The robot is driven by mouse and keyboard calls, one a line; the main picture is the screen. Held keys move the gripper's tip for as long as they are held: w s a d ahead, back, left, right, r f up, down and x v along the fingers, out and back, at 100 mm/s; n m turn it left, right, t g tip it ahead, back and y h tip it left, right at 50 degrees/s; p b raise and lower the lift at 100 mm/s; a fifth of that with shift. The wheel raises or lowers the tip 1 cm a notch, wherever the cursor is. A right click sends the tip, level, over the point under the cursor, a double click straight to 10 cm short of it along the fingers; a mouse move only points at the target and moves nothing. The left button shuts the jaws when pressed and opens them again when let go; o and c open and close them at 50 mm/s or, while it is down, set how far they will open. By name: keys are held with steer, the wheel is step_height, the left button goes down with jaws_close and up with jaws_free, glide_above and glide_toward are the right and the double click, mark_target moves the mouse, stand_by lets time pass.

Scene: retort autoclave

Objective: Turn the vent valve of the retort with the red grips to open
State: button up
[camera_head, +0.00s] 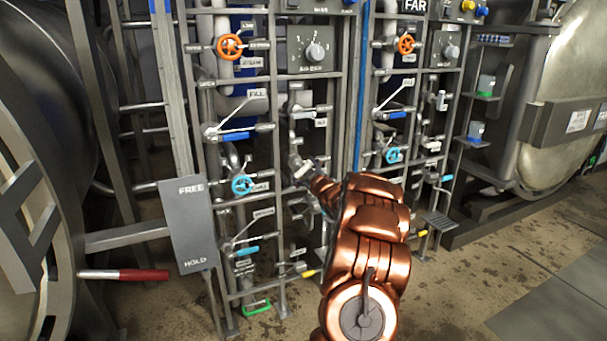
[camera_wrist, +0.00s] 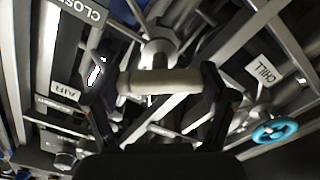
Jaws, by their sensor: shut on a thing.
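In the wrist view my gripper (camera_wrist: 158,84) has its two black fingers at the two ends of a short pale bar handle (camera_wrist: 150,83), shut on it. The handle sits on a grey metal hub and stem (camera_wrist: 160,48). In the head view my gripper (camera_head: 300,172) is at the valve panel, mostly hidden by my copper arm. The left retort (camera_head: 25,120) has a lever with a red grip (camera_head: 142,275). I cannot read a vent label on the held handle; a partly visible "CLOS" plate (camera_wrist: 84,12) is near it.
Blue handwheels (camera_head: 242,185) and (camera_wrist: 275,130), an orange handwheel (camera_head: 230,46) and levers crowd the panel around my gripper. A FREE/HOLD plate (camera_head: 190,225) stands at left. Another retort (camera_head: 560,100) is at right. Floor is clear at lower right.

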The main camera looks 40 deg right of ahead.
steer(key=n+b, duration=0.5)
steer(key=shift+f, duration=0.3)
steer(key=n+b, duration=0.1)
steer(key=n, duration=0.1)
steer(key=n+b, duration=0.1)
steer(key=b, duration=0.1)
steer(key=n+b, duration=0.2)
steer(key=shift+a+r+n, duration=0.1)
steer(key=shift+r+n, duration=0.2)
steer(key=o, duration=1)
steer(key=v, duration=1.2)
steer(key=shift+w, duration=0.1)
